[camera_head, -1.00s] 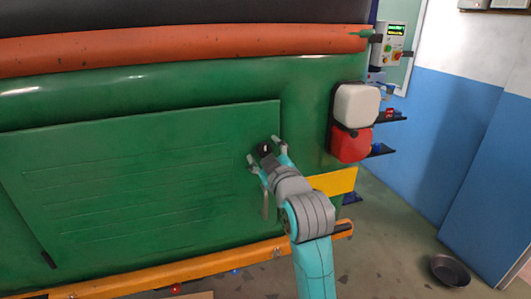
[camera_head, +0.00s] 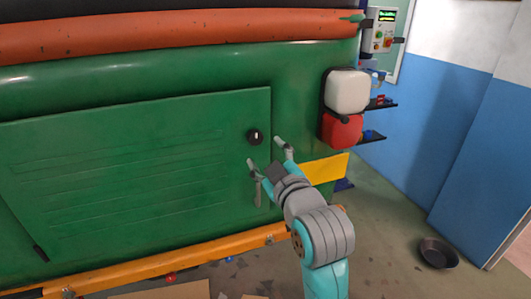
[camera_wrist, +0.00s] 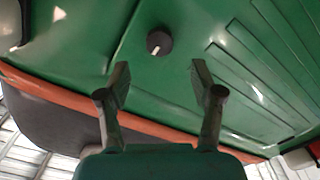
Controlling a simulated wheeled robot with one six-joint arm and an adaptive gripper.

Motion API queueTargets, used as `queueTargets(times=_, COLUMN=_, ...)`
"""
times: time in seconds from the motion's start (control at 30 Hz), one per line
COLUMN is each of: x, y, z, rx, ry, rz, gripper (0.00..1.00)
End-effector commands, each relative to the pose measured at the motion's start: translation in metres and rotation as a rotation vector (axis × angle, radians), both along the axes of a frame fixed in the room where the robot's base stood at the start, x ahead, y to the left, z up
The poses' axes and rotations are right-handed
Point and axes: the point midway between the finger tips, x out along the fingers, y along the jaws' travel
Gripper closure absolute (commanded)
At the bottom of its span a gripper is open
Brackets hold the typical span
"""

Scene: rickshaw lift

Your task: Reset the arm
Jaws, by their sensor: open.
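My gripper (camera_head: 265,152) is open and empty in front of the green rickshaw's side panel (camera_head: 130,180). A round black knob (camera_head: 255,136) with a light mark sits near the panel's upper right corner. The gripper's fingers are just below and to the right of the knob in the head view, apart from it. In the wrist view the knob (camera_wrist: 159,41) shows beyond the gap between the two spread fingertips (camera_wrist: 158,80). Nothing is between the fingers.
White and red lamps (camera_head: 345,105) stick out from the rickshaw's right end. A control box (camera_head: 383,30) with a lit display is at the upper right. An orange rail (camera_head: 190,256) runs below the panel. A dark pan (camera_head: 438,252) lies on open floor at right.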

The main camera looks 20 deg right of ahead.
Motion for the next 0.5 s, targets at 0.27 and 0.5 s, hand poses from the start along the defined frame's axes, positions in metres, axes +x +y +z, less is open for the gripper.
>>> queueTargets(times=0.27, x=0.0, y=0.0, z=0.0, rx=0.0, ry=0.0, rz=0.0, gripper=0.34)
queueTargets(times=0.5, x=-0.007, y=0.0, z=-0.033, rx=0.026, ry=0.019, rz=0.0, gripper=0.34)
